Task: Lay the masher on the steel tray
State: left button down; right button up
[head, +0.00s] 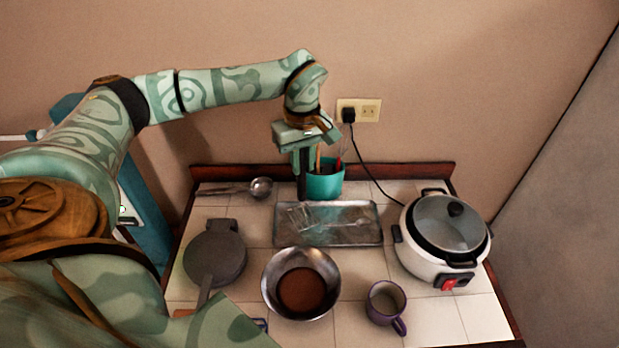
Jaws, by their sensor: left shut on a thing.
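The steel tray (365,234) lies flat at the back middle of the tiled counter. My left gripper (302,197) points down over the tray's back left part, its fingers shut on a thin metal utensil, which I take to be the masher (298,217). Its wire-like head shows at the tray's left half, just below the fingertips; the fingers hide its upper part. I cannot tell whether it touches the tray. A faint pale streak across the tray's middle may be part of it or a reflection. My right gripper is not in view.
A teal utensil holder (326,184) stands right behind the tray, close to my left gripper. A ladle (261,188) lies at back left. A round dark iron (214,255), a steel bowl (330,270), a purple mug (386,304) and a white cooker (420,256) surround the tray.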

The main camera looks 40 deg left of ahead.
aim_at(301, 183)
pick_arm(q)
jog(key=w+f, duration=0.1)
jog(key=f, duration=0.1)
jog(key=w+a+f, duration=0.1)
jog(key=w+f, duration=0.1)
jog(key=shift+a, duration=0.2)
jog(key=f, duration=0.4)
jog(key=shift+w+a, duration=0.1)
jog(key=shift+w, duration=0.1)
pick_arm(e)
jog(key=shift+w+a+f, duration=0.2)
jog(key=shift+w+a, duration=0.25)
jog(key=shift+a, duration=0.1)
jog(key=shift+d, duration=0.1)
pick_arm(q)
jog(key=c, duration=1.3)
grip_release()
jog(key=shift+f, duration=0.1)
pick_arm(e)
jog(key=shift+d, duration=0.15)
